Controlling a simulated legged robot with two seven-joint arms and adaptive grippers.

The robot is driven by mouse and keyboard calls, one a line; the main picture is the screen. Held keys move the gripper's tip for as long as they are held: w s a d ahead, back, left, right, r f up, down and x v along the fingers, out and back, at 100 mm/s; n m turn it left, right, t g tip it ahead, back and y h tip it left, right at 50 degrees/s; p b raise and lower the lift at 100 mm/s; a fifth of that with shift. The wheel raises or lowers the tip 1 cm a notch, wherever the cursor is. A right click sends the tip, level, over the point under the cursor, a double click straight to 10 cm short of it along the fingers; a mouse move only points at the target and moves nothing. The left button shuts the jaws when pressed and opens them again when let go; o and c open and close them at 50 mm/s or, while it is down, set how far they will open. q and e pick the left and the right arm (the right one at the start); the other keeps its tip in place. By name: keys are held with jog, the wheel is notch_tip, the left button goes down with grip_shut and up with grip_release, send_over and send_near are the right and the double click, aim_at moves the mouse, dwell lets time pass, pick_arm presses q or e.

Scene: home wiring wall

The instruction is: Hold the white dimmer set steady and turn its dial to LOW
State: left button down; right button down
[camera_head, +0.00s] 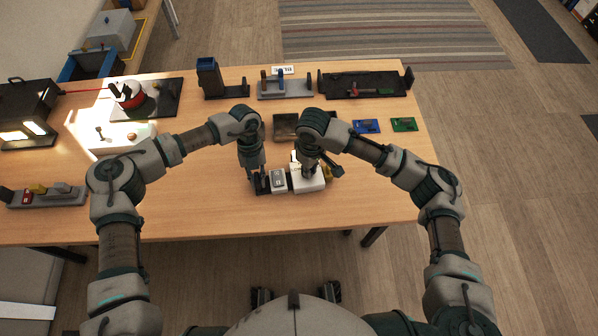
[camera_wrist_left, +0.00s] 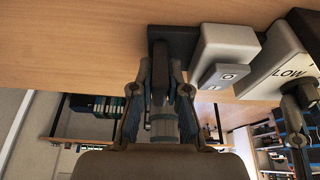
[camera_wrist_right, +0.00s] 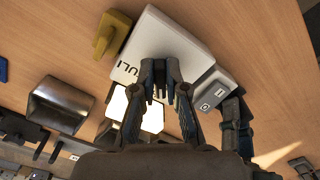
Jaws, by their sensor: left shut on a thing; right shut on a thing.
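The white dimmer box (camera_head: 311,185) stands near the table's front edge, beside a smaller white switch box (camera_head: 278,179) with a grey rocker. The word LOW shows on the dimmer box (camera_wrist_left: 284,62) in the left wrist view; part of another word, likely FULL, shows on it in the right wrist view (camera_wrist_right: 150,40). My left gripper (camera_wrist_left: 161,72) is shut on the dark end piece (camera_wrist_left: 172,42) of the set, left of the switch box. My right gripper (camera_wrist_right: 160,90) is shut at the dimmer's top, on the dial by its position. Its fingers hide the dial, so its pointing is not visible.
A yellow piece (camera_wrist_right: 113,33) lies close beside the dimmer box. A dark metallic box (camera_head: 286,127) stands behind the set. Blue (camera_head: 366,126) and green (camera_head: 404,124) plates lie to the right.

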jog(key=shift+n, duration=0.3)
jog(key=shift+w+d+n, duration=0.1)
jog(key=shift+n, duration=1.6)
jog(key=c, duration=1.1)
grip_release()
notch_tip(320, 180, up, 12)
jog(key=shift+w, duration=0.1)
